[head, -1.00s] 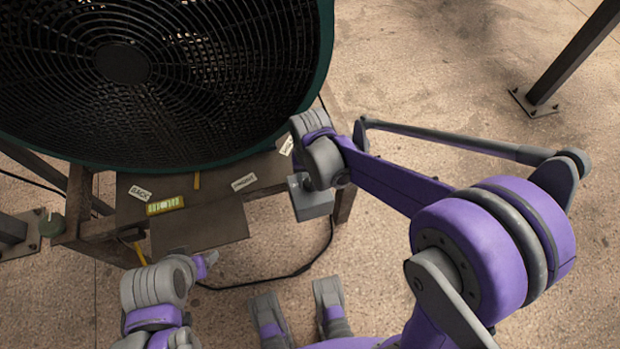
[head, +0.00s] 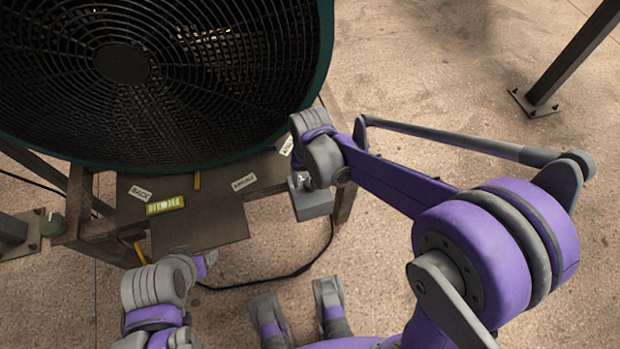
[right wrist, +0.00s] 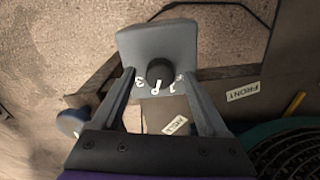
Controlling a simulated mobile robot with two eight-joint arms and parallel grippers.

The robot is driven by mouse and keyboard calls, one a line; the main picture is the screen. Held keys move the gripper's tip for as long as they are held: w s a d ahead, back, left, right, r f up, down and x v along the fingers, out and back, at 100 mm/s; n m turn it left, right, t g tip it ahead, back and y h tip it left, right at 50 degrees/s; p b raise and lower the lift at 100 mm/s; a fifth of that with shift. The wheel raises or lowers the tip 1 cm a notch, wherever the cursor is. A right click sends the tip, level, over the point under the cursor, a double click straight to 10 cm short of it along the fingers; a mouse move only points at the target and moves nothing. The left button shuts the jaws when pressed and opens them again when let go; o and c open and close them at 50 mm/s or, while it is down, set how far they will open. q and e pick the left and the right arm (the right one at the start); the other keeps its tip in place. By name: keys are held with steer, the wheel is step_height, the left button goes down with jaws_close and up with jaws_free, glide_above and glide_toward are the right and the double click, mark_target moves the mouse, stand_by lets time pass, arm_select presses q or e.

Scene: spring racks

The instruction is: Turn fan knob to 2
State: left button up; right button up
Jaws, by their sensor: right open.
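The fan (head: 122,64) is large and round, with a dark grille and a green rim, at the upper left of the head view. Its grey control box (head: 313,205) hangs at the stand's right side. In the right wrist view the box (right wrist: 128,45) carries a round black knob (right wrist: 160,71) with white numbers below it. A white mark shows at the knob's lower edge; which number it meets is hard to tell. My right gripper (right wrist: 157,78) is open, its fingers either side of the knob, apparently not touching it. My left gripper (head: 205,262) is low at left, its fingers unclear.
A black cable (head: 260,284) runs along the floor. A metal post (head: 572,57) stands at upper right. The floor between is clear.

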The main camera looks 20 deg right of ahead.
arm_select(q)
step_height(320, 180, up, 3)
steer(key=shift+f+p, duration=0.2)
steer(key=shift+p, duration=0.85)
arm_select(e)
step_height(320, 180, up, 10)
steer(key=shift+r, duration=0.1)
arm_select(q)
step_height(320, 180, up, 13)
steer(key=w+p, duration=0.2)
steer(key=p, duration=0.9)
steer(key=shift+t+p, duration=0.3)
arm_select(e)
steer(key=s+d+r+n+t, duration=0.2)
steer(key=s+d+r+t, duration=0.3)
steer(key=s+r, duration=0.6)
steer(key=shift+s+d+r, duration=0.25)
steer(key=shift+s+d, duration=0.65)
steer(key=shift+s, duration=0.35)
arm_select(q)
steer(key=shift+f, duration=0.1)
steer(key=shift+d, duration=0.15)
arm_select(e)
steer(key=shift+d, duration=0.1)
